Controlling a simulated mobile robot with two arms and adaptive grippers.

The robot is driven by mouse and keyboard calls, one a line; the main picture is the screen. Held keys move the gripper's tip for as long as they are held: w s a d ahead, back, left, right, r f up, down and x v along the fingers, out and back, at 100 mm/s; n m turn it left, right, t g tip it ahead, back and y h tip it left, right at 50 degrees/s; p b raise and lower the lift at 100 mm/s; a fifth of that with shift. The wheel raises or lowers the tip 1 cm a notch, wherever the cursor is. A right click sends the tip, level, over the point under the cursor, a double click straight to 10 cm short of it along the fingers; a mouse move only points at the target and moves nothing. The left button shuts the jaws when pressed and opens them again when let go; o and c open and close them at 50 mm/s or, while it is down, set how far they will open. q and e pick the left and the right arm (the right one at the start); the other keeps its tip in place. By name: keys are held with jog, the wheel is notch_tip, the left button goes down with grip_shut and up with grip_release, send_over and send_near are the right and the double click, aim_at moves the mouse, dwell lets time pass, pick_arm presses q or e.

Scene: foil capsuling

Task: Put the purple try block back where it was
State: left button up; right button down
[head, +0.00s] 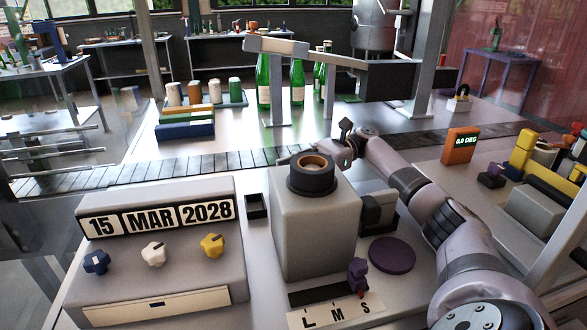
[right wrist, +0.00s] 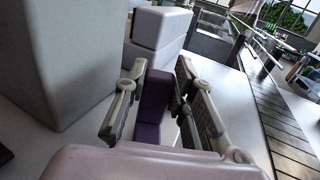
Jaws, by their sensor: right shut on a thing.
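In the right wrist view my right gripper (right wrist: 161,78) is shut on the purple try block (right wrist: 152,98). The block looks upright between the fingers. In the head view my right arm reaches behind the grey box-shaped machine (head: 313,228), which has a dark ring on top. A flat purple disc (head: 392,255) lies bare on the table right of the machine. My left gripper is not in view.
The date box (head: 160,260) with three knobs stands left of the machine. A purple slider piece (head: 357,274) stands by the L M S label (head: 337,312). A conveyor (head: 160,172) runs behind. An orange display (head: 459,146) stands at the right.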

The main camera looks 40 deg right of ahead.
jog(key=shift+f, duration=0.25)
jog(key=c, duration=1.3)
grip_release()
notch_tip(320, 180, up, 10)
notch_tip(320, 180, down, 10)
jog(key=shift+r, duration=0.45)
